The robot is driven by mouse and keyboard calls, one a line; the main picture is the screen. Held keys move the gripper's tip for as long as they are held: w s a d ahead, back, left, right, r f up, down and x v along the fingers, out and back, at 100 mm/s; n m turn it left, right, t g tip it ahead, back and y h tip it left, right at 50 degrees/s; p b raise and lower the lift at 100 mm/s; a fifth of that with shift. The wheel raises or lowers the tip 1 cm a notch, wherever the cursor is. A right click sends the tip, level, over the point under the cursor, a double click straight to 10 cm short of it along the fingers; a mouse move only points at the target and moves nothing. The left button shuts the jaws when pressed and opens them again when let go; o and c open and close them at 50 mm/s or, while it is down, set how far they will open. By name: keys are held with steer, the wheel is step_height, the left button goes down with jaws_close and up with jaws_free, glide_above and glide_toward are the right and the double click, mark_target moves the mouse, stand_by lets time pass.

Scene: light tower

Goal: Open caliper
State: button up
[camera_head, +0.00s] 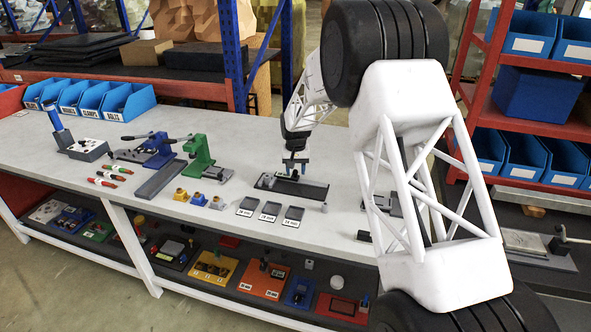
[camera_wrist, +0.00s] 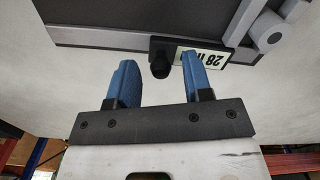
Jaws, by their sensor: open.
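In the wrist view, what looks like the caliper shows as a dark body with a white display plate (camera_wrist: 208,57) reading "28" and a partly hidden letter. A black round knob (camera_wrist: 160,66) sticks out at its left end. My gripper (camera_wrist: 158,72) has two blue fingers, open, and the knob appears in the gap between them. I cannot tell whether either finger touches it. In the head view, my gripper (camera_head: 292,166) is over a dark tray (camera_head: 314,193) on the bench; the caliper is too small to make out there.
The bench (camera_head: 330,170) has three small labelled plates (camera_head: 270,211) in front of the tray. Green (camera_head: 198,154) and blue (camera_head: 158,150) presses stand to the left. Blue bins (camera_head: 90,98) line the back left.

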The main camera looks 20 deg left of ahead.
jaws_close()
stand_by(0.3)
steer(key=shift+d, duration=1.25)
jaws_free()
steer(key=shift+r, duration=0.1)
step_height(320, 180, up, 8)
steer(key=shift+f, duration=0.2)
